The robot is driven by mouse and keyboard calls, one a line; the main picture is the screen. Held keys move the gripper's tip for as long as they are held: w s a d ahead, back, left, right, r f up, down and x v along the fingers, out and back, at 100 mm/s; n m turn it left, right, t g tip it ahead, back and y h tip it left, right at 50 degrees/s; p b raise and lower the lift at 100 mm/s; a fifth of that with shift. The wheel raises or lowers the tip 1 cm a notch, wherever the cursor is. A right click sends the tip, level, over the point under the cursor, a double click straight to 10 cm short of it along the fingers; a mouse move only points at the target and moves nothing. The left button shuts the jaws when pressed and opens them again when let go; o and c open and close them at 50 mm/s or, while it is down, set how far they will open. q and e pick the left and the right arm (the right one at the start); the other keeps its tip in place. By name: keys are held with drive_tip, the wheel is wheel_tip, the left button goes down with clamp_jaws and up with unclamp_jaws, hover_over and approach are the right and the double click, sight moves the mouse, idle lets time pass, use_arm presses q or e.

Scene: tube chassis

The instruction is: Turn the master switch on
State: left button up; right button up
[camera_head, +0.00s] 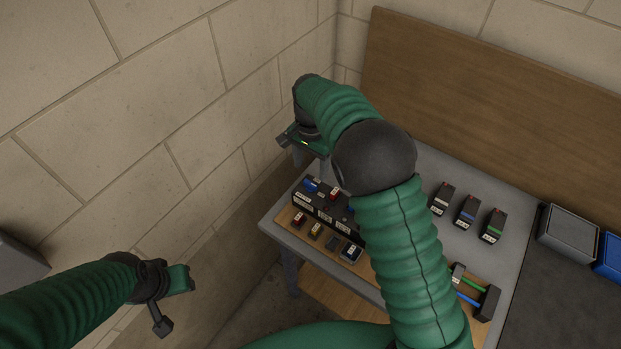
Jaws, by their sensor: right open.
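A black chassis (318,208) with labels and small coloured parts stands on the grey table. I cannot tell which part, if any, is the master switch; my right arm hides the right portion of the chassis. My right gripper (303,141) is open and above the table's back left, behind the chassis and apart from it. My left gripper (177,303) is left of the table, in the air. Its two fingers are spread apart with nothing between them.
The grey table (420,165) stands by the brick walls. A wooden board (480,100) rises behind it. Several small modules (466,211) lie at the right. A grey bin (568,233) and a blue bin (609,257) sit farther right. A bracket with coloured bars (487,303) lies at front right.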

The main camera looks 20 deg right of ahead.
sight(310, 183)
wheel_tip(310, 183, down, 7)
drive_tip(key=shift+w+a+r+p, duration=0.1)
drive_tip(key=shift+p, duration=0.3)
drive_tip(key=shift+c, duration=0.4)
drive_tip(key=shift+c, duration=1.3)
clamp_jaws()
